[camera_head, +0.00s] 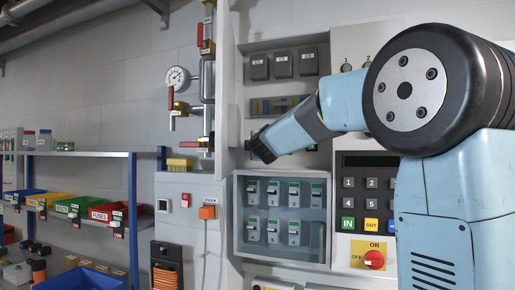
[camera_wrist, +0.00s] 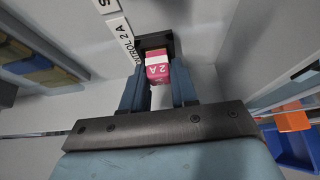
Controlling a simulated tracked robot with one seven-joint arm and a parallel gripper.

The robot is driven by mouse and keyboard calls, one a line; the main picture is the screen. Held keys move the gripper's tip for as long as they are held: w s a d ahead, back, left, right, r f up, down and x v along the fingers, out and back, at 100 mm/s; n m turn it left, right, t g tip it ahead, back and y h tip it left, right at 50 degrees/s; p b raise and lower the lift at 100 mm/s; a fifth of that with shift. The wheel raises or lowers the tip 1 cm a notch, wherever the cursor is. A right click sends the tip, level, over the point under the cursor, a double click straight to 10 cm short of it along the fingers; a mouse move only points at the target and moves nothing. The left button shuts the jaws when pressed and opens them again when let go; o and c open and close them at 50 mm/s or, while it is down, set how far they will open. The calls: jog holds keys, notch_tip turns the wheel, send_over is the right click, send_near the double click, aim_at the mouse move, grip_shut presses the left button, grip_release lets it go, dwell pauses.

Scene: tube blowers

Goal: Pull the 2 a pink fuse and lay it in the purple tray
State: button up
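The pink fuse marked "2 A" (camera_wrist: 158,69) shows in the wrist view, by a black holder (camera_wrist: 153,43) beside a white label strip reading "2 A". My gripper (camera_wrist: 160,84) has its two dark fingers on either side of the fuse's near end. I cannot tell whether they press on it. In the head view my gripper (camera_head: 261,147) is at the wall cabinet, left of the keypad, and hides the fuse there. No tray that is clearly purple shows in either view.
A glass-fronted breaker box (camera_head: 283,217) sits just below my gripper. A keypad panel (camera_head: 367,190) is to the right. On the left a shelf holds several coloured bins, one a red "FUSES" bin (camera_head: 108,213). A blue tray (camera_head: 82,279) is low at bottom left.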

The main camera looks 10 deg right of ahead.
grip_shut()
jog(key=shift+s+a, duration=0.1)
jog(key=shift+s, duration=0.05)
dwell(0.4)
jog(key=shift+s+a, duration=0.45)
jog(key=shift+s, duration=0.4)
jog(key=shift+s+a, duration=0.5)
jog(key=shift+s, duration=0.3)
jog(key=shift+s+a, duration=0.45)
jog(key=shift+s, duration=0.4)
